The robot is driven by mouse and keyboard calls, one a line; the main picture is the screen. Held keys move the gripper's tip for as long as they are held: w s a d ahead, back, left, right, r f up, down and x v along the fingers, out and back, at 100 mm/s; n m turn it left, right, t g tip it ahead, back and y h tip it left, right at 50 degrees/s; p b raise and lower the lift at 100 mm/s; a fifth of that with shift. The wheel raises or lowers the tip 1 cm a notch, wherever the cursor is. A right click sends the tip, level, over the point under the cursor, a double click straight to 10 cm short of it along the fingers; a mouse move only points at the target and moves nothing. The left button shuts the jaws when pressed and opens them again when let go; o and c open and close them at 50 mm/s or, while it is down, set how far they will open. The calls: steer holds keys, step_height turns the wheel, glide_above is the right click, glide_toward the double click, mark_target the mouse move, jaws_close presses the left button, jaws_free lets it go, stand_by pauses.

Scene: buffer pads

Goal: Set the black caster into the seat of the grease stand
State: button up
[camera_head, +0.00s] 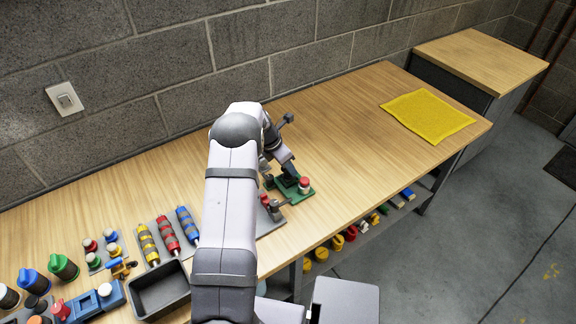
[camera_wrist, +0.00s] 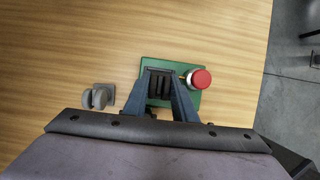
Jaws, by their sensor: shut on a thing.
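My gripper (camera_wrist: 162,92) is shut on the black caster (camera_wrist: 159,82), a dark ribbed shape between the fingertips in the wrist view. The green base of what looks like the grease stand (camera_wrist: 187,107) lies directly below, with a red-capped grey post (camera_wrist: 201,79) on its right side. In the head view my gripper (camera_head: 289,174) is over the green base (camera_head: 299,197), close to the red cap (camera_head: 304,184). The stand's seat is hidden behind the fingers and the caster. I cannot tell whether the caster touches it.
A grey caster (camera_wrist: 98,96) on a small plate is left of the stand in the wrist view. A black tray (camera_head: 161,291), striped cylinders (camera_head: 167,236) and several coloured parts fill the bench's left. A yellow mat (camera_head: 427,115) lies far right. Bare wood (camera_head: 345,125) lies between.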

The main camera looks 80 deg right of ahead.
steer(key=shift+f+b, duration=0.35)
steer(key=shift+f, duration=0.35)
stand_by(0.3)
steer(key=o, duration=1.2)
steer(key=shift+c, duration=0.2)
steer(key=b+v, duration=0.2)
steer(key=v, duration=0.5)
steer(key=shift+r, duration=0.15)
steer(key=shift+w, duration=0.15)
